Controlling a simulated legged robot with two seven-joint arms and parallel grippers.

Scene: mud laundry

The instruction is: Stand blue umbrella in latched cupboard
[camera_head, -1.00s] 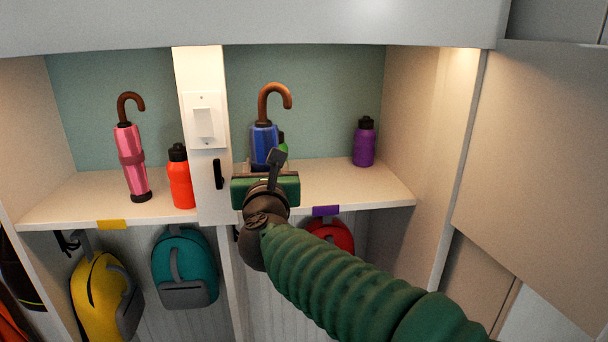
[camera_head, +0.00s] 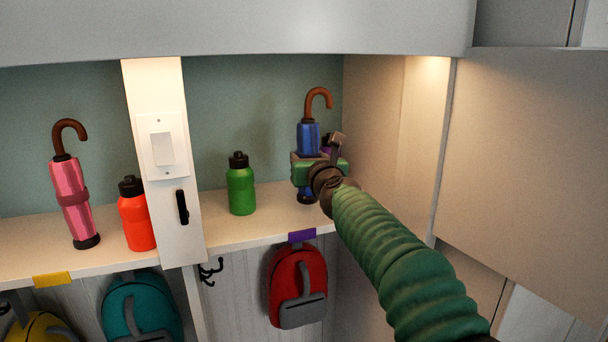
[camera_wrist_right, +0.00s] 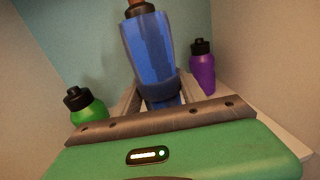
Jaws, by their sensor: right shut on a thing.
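The blue umbrella (camera_head: 309,138), with a brown crook handle, is upright on the right side of the right-hand shelf bay. My right gripper (camera_head: 308,170) is shut around its lower body. Its dark foot shows below the gripper, close to the shelf; I cannot tell whether it touches. In the right wrist view the blue umbrella (camera_wrist_right: 150,58) rises between the fingers, slightly tilted in the picture. The bay of the cupboard (camera_head: 225,228) is open at the front. My left gripper is not in view.
A green bottle (camera_head: 241,185) stands left of the umbrella. A purple bottle (camera_wrist_right: 202,70) is right of it, mostly hidden in the head view. A white post (camera_head: 160,225) with a black handle divides the bays. A pink umbrella (camera_head: 72,200) and orange bottle (camera_head: 137,218) stand left.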

